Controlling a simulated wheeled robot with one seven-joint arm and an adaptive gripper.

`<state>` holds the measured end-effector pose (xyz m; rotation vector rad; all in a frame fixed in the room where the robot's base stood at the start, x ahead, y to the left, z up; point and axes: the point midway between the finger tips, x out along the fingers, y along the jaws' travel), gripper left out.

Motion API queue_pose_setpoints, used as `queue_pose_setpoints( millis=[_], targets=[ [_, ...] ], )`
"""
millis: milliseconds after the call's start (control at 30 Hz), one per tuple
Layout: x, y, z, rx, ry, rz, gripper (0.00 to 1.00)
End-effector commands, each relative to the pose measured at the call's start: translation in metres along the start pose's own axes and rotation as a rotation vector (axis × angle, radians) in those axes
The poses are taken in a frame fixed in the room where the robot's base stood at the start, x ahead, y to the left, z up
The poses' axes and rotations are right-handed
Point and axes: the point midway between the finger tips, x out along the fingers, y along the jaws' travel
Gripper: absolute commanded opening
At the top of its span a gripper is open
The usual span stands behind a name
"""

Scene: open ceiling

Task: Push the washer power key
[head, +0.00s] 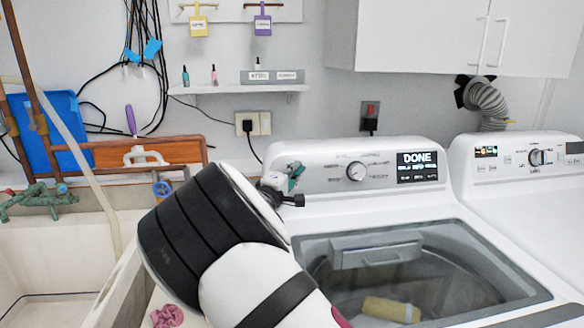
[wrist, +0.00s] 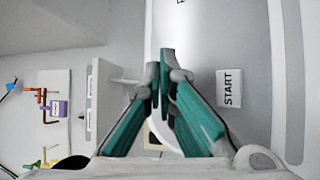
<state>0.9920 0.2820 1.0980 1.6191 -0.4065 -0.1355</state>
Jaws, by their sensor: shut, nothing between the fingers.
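The washer (head: 430,215) stands in the middle right of the head view. Its raised control panel (head: 325,178) has a round dial (head: 356,171) and a dark display (head: 417,166) reading DONE. My gripper (head: 296,172) is in front of the panel's left end, and my arm hides the part behind it. In the wrist view my green-padded fingers (wrist: 160,75) are shut and empty, over the pale panel (wrist: 205,40). A START label (wrist: 229,88) is to their right. A cut-off letter shows at the top edge. I cannot make out the power key or whether the fingertips touch the panel.
A second machine (head: 525,155) stands to the right. A sink (head: 55,245) is at the left. A shelf (head: 230,89) with small bottles and a wall socket (head: 253,124) are behind my gripper. A cabinet (head: 420,38) hangs above the washer.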

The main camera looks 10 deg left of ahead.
Motion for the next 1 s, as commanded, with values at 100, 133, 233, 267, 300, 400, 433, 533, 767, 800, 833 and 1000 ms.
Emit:
queue_pose_setpoints(
  millis=[100,133,233,267,300,400,433,533,767,800,833,1000],
  targets=[
    [-0.0001,0.0002,0.0000,0.000,0.000,0.000,0.00],
    [-0.0001,0.0002,0.0000,0.000,0.000,0.000,0.00],
    [0.0002,-0.0002,-0.0002,0.000,0.000,0.000,0.00],
    [0.0004,-0.0003,-0.0002,0.000,0.000,0.000,0.00],
    [0.0007,-0.0006,-0.0004,0.000,0.000,0.000,0.00],
    [0.0014,-0.0012,-0.0008,0.000,0.000,0.000,0.00],
    [0.0016,-0.0013,-0.0010,0.000,0.000,0.000,0.00],
    [0.0023,-0.0019,-0.0014,0.000,0.000,0.000,0.00],
    [0.0001,0.0003,-0.0002,-0.001,0.000,-0.001,0.00],
    [-0.0010,0.0013,0.0006,-0.001,0.000,-0.001,0.00],
    [-0.0020,0.0020,0.0013,-0.001,0.000,-0.001,0.00],
    [-0.0068,0.0053,0.0046,-0.001,0.000,-0.001,0.00]
  ],
)
